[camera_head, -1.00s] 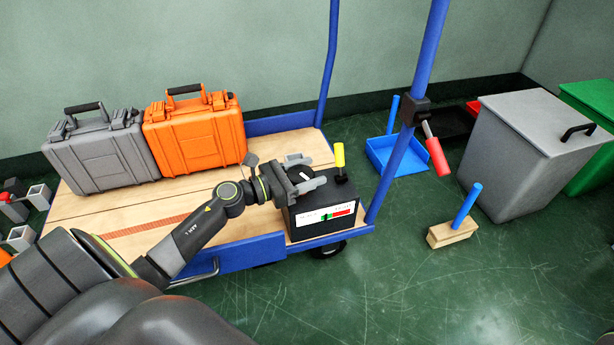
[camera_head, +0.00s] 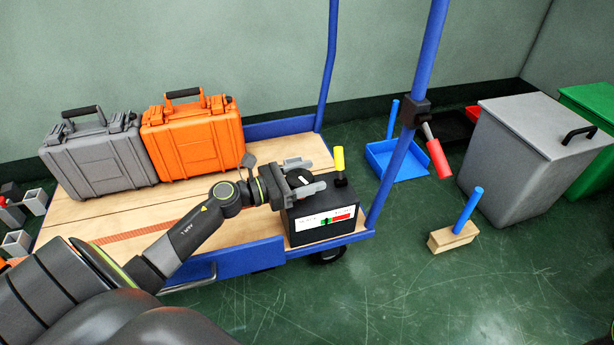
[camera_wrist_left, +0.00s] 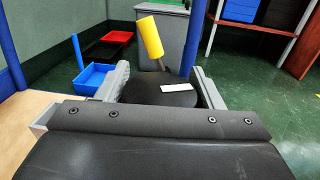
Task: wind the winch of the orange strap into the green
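The winch is a black box (camera_head: 318,231) at the trolley's front right corner, with a white, green and red scale (camera_head: 326,221) on its front and a yellow-gripped lever (camera_head: 339,160). My left gripper (camera_head: 304,178) is at the round black knob on top. In the left wrist view its fingers (camera_wrist_left: 163,92) lie close along both sides of the knob (camera_wrist_left: 150,88), which has a white mark. The yellow lever (camera_wrist_left: 150,37) stands just beyond. The orange strap (camera_head: 138,233) lies flat on the trolley deck. The scale's pointer is too small to read surely. My right gripper is out of view.
An orange case (camera_head: 195,140) and a grey case (camera_head: 100,160) stand on the trolley deck (camera_head: 228,231). A blue post (camera_head: 400,160) with a red-gripped handle (camera_head: 438,158) rises right of the winch. A grey bin (camera_head: 520,150) and wooden block (camera_head: 452,238) are on the floor.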

